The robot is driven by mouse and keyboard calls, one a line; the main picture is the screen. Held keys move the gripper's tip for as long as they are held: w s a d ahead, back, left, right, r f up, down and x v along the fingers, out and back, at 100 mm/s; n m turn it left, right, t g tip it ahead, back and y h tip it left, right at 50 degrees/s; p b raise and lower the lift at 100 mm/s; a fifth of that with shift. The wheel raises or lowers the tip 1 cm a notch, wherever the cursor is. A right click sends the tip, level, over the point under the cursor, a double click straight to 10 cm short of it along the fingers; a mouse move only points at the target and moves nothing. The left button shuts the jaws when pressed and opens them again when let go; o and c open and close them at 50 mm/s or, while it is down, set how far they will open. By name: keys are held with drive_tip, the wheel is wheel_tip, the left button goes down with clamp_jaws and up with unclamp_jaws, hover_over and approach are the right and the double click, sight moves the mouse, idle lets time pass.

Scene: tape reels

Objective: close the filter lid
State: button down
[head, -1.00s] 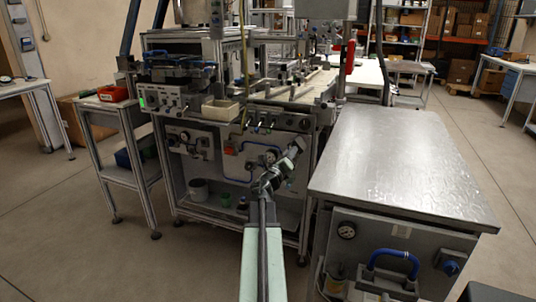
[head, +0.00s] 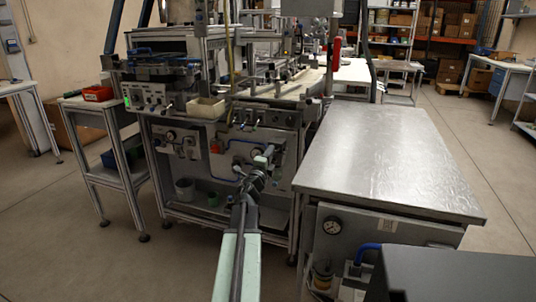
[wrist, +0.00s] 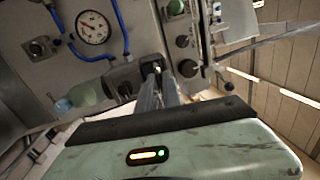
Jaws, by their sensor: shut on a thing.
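My gripper (head: 266,158) is in front of the grey machine's lower front panel, at its right part; it also shows in the wrist view (wrist: 158,78). Its fingers are close together on a small dark part (wrist: 151,67) at the panel. The fingers cover most of that part, so I cannot tell whether it belongs to the filter lid. I cannot make out the lid or how far it is open. A round white gauge (wrist: 93,27) and blue tubes (wrist: 122,30) are on the panel beside the fingers.
A metal-topped cabinet (head: 385,165) stands close on the right of my arm. A small side table with a red bin (head: 97,94) is on the left. Cups (head: 185,189) stand on the machine's low shelf. The floor at front left is clear.

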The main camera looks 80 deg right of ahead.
drive_tip(key=shift+f+n, duration=0.1)
drive_tip(key=shift+n, duration=0.4)
drive_tip(key=c, duration=1.5)
unclamp_jaws()
drive_tip(key=shift+c, duration=0.2)
drive_tip(key=w+a+f+b, duration=0.1)
drive_tip(key=a, duration=0.6)
drive_tip(key=shift+a+f, duration=0.15)
drive_tip(key=shift+a, duration=0.15)
